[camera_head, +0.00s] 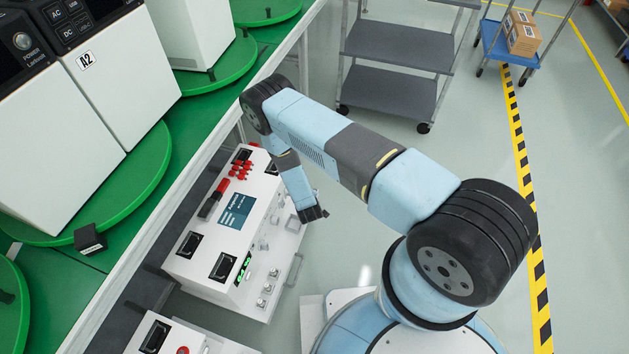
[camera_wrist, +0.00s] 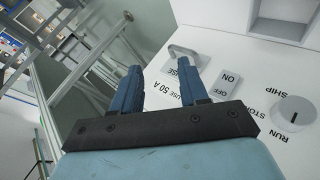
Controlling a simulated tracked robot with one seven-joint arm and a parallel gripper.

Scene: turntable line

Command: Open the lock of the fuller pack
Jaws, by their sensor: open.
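My gripper (camera_head: 315,214) is open beside the first pack's front panel. In the wrist view my gripper (camera_wrist: 158,68) is empty, its blue fingers apart. A metal handle (camera_wrist: 190,52) lies just beyond the right fingertip; I cannot tell if they touch.
The panel bears an ON/OFF rocker (camera_wrist: 226,85) and a round RUN/STOP knob (camera_wrist: 293,113). Green turntables (camera_head: 140,185) with white cabinets (camera_head: 125,70) stand at left. A grey cart (camera_head: 390,90) and a blue trolley (camera_head: 495,42) with boxes stand behind.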

